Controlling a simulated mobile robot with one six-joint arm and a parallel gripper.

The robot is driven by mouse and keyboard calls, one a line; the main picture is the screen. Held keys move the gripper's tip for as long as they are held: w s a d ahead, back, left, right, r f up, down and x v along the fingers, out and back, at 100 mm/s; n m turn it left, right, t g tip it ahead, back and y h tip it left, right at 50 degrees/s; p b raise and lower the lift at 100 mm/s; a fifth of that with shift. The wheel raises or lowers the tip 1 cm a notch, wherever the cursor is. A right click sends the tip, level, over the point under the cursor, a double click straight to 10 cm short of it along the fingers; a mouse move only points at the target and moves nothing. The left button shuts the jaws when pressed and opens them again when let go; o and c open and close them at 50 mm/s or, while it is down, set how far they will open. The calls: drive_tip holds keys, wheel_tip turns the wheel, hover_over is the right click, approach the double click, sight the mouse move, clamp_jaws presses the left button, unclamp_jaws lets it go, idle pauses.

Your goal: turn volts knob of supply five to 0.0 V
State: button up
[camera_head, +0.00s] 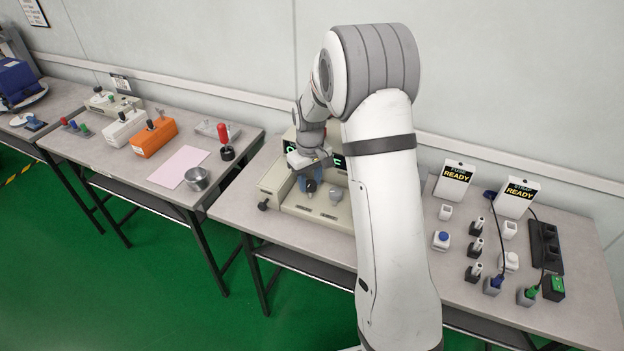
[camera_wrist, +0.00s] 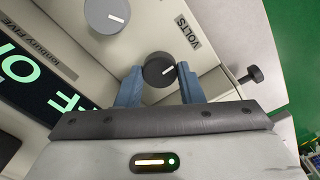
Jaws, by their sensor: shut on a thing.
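My gripper (camera_head: 312,180) hides most of the knob in the head view. Green characters show on the dark display (camera_wrist: 35,85), partly cut off by my gripper, so the reading is unclear.
A larger grey knob (camera_wrist: 106,15) is next to the VOLTS knob. A black side knob (camera_wrist: 254,75) sticks out from the unit. Fuse and strap signs, plugs and blocks stand at the right.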

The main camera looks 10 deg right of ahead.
sight(310, 184)
drive_tip(key=o, duration=0.6)
drive_tip(key=shift+s+f, duration=0.15)
drive_tip(key=shift+s, duration=0.1)
drive_tip(key=o, duration=0.4)
drive_tip(key=shift+w, duration=0.1)
drive_tip(key=shift+w+r, duration=0.1)
drive_tip(key=shift+r, duration=3.9)
